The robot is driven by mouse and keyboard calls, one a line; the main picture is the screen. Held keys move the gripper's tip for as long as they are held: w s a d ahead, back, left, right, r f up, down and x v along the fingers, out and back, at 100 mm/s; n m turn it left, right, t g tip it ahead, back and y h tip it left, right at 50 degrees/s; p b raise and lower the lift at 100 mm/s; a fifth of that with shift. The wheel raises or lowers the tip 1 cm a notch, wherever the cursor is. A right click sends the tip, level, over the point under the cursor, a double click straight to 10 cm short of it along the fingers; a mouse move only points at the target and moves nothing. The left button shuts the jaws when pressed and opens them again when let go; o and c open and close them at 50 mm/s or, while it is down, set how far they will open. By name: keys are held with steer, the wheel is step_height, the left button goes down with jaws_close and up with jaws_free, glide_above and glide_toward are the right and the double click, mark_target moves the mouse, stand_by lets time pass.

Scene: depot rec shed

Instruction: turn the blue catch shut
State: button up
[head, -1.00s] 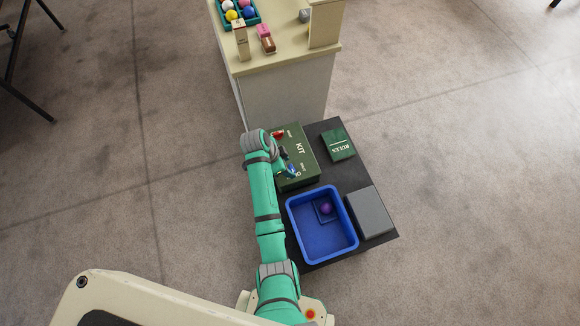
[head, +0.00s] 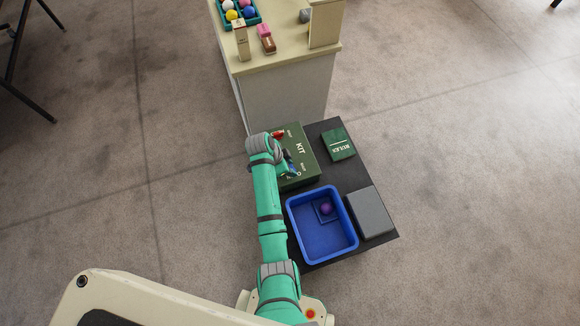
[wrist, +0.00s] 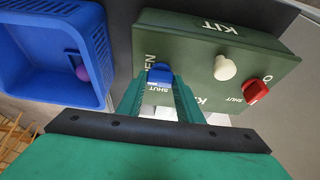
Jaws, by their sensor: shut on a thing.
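The dark green kit box (head: 304,160) lies on a black surface below the cream counter in the head view. In the wrist view the box (wrist: 190,40) shows its blue catch (wrist: 160,72), with part of the word OPEN to its left and SHUT just below it. My gripper (wrist: 159,84) is shut on the blue catch, one teal finger on each side. In the head view my arm covers part of the box's left side, and my gripper (head: 287,168) is partly hidden by it. The catch's exact angle is hard to tell.
The box also has a red catch (wrist: 256,91) and a cream knob (wrist: 224,67). A blue bin (head: 321,247) with a purple ball (head: 326,209) stands close by. A grey block (head: 370,212) and a green rules box (head: 338,144) lie to the right.

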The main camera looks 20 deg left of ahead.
steer(key=n+t+y, duration=0.1)
steer(key=n, duration=0.3)
steer(key=shift+s+d, duration=0.15)
steer(key=n+y, duration=0.1)
steer(key=n, duration=0.3)
steer(key=shift+d+n+t+y, duration=0.15)
steer(key=shift+n+t+y, duration=0.25)
steer(key=n, duration=0.2)
steer(key=n+y, duration=0.1)
steer(key=n, duration=0.1)
steer(key=shift+d+y, duration=0.15)
steer(key=shift+y, duration=0.15)
steer(key=shift+d+n+g+y, duration=0.15)
steer(key=shift+n+y, duration=0.25)
steer(key=shift+n, duration=0.8)
steer(key=shift+a+n+g+y, duration=0.1)
steer(key=shift+n+g+y, duration=0.25)
steer(key=shift+n, duration=0.85)
steer(key=o, duration=1.1)
